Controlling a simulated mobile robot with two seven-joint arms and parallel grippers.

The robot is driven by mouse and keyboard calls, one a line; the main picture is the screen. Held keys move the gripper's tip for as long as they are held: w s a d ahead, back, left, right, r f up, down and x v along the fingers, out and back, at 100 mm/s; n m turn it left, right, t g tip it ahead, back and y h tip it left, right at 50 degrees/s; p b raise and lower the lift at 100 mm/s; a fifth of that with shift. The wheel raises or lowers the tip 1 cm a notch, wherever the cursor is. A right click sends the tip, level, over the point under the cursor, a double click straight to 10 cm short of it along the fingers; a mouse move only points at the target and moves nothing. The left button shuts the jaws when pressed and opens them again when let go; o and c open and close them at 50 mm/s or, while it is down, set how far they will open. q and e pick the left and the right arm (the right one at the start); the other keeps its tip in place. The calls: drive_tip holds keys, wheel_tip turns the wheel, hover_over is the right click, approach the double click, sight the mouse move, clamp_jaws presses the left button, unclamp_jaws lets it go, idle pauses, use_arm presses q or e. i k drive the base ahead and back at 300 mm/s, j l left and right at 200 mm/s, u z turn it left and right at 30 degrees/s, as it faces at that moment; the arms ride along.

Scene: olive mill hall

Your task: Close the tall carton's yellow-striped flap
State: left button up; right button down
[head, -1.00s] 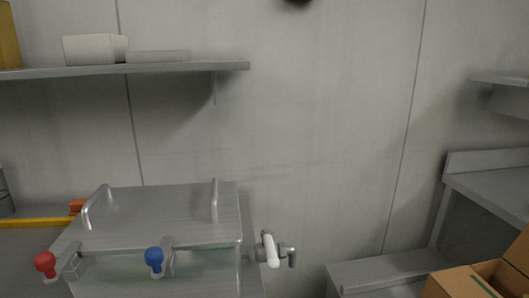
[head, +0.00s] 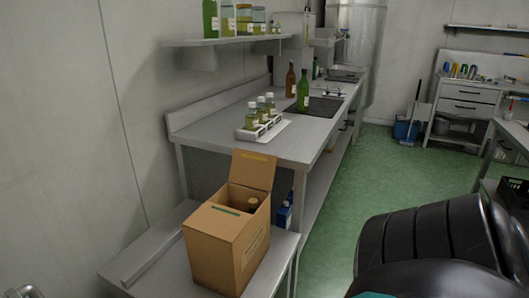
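The tall cardboard carton (head: 213,262) stands upright on a low steel bench in the head view, left of centre and near the bottom. Its flap with the yellow stripe (head: 253,171) stands up at the far side, open, with the stripe near its upper edge. Another flap, with a green stripe (head: 226,210), lies about level over the near part of the top. The top of a dark bottle (head: 253,204) shows inside the opening.
The low steel bench (head: 165,250) has bare room left of the carton. Behind is a steel counter (head: 215,134) with a white rack (head: 262,130) of small bottles, a brown bottle (head: 290,80) and a green bottle (head: 303,90). Green floor (head: 385,185) lies open to the right.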

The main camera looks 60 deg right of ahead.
sight(256, 170)
drive_tip(key=z, duration=1.35)
